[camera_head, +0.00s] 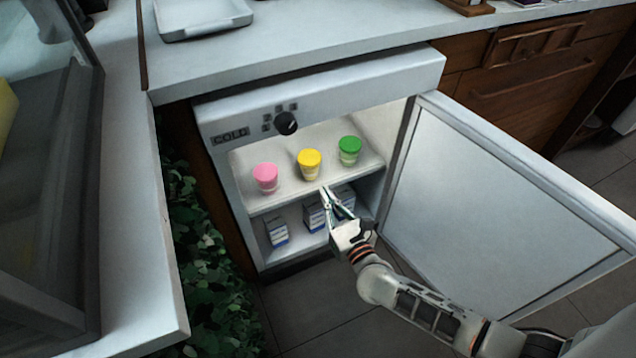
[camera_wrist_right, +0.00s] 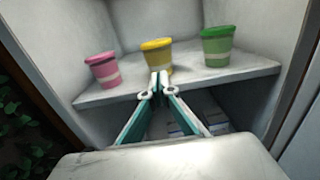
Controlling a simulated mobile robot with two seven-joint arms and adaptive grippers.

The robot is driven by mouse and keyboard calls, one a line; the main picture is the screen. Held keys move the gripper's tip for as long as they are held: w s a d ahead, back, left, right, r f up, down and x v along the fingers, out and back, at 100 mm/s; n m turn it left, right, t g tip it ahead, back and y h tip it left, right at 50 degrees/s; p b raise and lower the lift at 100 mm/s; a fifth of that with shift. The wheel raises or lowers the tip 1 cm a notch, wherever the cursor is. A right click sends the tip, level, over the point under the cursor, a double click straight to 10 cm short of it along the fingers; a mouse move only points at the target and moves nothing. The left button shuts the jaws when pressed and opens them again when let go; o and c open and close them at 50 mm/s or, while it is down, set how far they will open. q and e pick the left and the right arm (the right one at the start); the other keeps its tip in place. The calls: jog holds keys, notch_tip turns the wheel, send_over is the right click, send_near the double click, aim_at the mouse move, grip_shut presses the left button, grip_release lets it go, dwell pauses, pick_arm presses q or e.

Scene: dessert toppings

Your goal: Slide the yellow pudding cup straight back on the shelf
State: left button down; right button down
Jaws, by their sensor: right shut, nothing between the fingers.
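The yellow pudding cup (camera_head: 309,165) stands upright on the upper shelf (camera_head: 290,194) of the open cold cabinet, between a pink cup (camera_head: 265,178) and a green cup (camera_head: 349,151). In the right wrist view the yellow cup (camera_wrist_right: 156,55) is straight ahead of the fingertips. My right gripper (camera_head: 325,189) is shut and empty, its tips at the shelf's front edge, just in front of the yellow cup. In the right wrist view the shut fingertips (camera_wrist_right: 159,77) overlap the cup's base, so I cannot tell whether they touch it. My left gripper is not in view.
The pink cup (camera_wrist_right: 103,69) and green cup (camera_wrist_right: 217,46) stand close on either side. Several small boxes (camera_head: 277,231) stand on the lower level. The cabinet door (camera_head: 480,200) is swung open to the right. Shelf behind the yellow cup looks clear.

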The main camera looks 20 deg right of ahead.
aim_at(314, 175)
jog(key=w, duration=0.3)
jog(key=shift+w+a+f+b, duration=0.1)
jog(key=shift+w+f+b, duration=0.1)
jog(key=shift+w+b, duration=0.15)
jog(key=shift+w+r, duration=0.1)
jog(key=shift+w, duration=0.4)
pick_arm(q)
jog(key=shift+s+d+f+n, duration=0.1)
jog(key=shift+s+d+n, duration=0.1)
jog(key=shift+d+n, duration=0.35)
pick_arm(e)
jog(key=shift+w, duration=0.1)
